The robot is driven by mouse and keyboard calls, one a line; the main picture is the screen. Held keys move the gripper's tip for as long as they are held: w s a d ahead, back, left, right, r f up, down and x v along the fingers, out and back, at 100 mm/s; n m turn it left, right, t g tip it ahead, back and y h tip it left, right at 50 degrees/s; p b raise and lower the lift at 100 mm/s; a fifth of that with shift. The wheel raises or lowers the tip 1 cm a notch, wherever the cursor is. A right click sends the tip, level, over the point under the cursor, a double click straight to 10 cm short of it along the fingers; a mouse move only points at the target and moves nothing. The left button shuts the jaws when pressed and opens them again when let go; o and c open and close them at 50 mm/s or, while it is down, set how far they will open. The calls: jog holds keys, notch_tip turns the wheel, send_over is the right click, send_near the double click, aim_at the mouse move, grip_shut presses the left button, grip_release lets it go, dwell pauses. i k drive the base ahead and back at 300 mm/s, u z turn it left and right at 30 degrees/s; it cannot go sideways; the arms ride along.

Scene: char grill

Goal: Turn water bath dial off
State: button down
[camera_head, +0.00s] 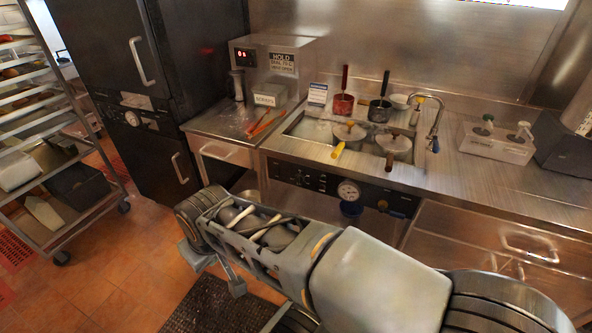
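My arm crosses the foreground below the panel. What seems to be my gripper (215,272) shows as grey parts under the arm's left end, partly hidden and apart from the panel.
A tap (436,120) stands at the basin's right. A black cabinet (128,60) and a tray rack (62,225) are at left. Tiled floor is open between them and my arm.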

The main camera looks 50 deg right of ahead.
aim_at(298, 178)
jog(key=z, duration=1.95)
jog(key=k, duration=1.05)
jog(key=u, duration=0.8)
jog(key=i, duration=0.9)
jog(key=u, duration=0.6)
